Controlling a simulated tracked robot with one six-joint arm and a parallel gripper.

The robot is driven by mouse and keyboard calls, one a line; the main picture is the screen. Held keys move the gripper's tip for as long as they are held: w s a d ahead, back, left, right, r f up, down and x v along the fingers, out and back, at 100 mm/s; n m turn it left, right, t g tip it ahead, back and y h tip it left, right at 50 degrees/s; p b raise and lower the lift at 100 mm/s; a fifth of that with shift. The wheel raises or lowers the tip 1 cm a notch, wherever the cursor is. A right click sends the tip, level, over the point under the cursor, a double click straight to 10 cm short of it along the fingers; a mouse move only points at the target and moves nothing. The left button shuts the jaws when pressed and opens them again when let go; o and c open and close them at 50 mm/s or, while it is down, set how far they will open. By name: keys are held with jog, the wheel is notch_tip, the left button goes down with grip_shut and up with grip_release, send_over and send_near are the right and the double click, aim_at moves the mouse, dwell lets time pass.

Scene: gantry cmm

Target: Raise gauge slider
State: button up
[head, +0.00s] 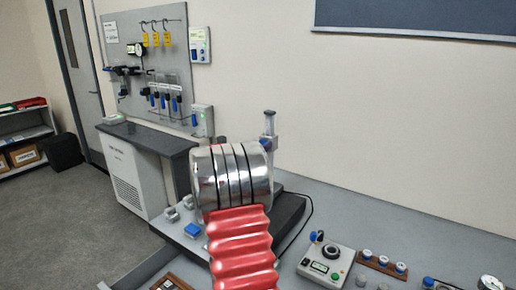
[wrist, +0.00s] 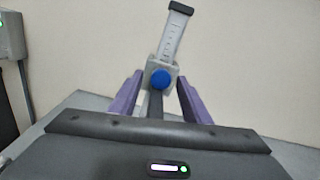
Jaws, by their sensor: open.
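The gauge shows in the wrist view as a pale marked scale post (wrist: 172,38) with a dark cap, leaning in the picture. The gauge slider, a grey block (wrist: 152,65) with a round blue knob (wrist: 160,79), sits at the lower part of the visible scale. My gripper (wrist: 160,77) is open, with one purple finger on each side of the slider and a visible gap on both sides. In the head view the post (head: 269,123) rises behind my silver wrist, which hides my fingers.
A dark block (head: 290,213) lies under and beside my arm on the grey bench. A control box (head: 327,265) with a knob and a wooden rack (head: 382,263) stand to the right. A tool board (head: 150,70) and cabinet are at the left.

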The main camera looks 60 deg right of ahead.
jog(key=a, duration=1.4)
jog(key=shift+d+f, duration=0.1)
dwell(0.5)
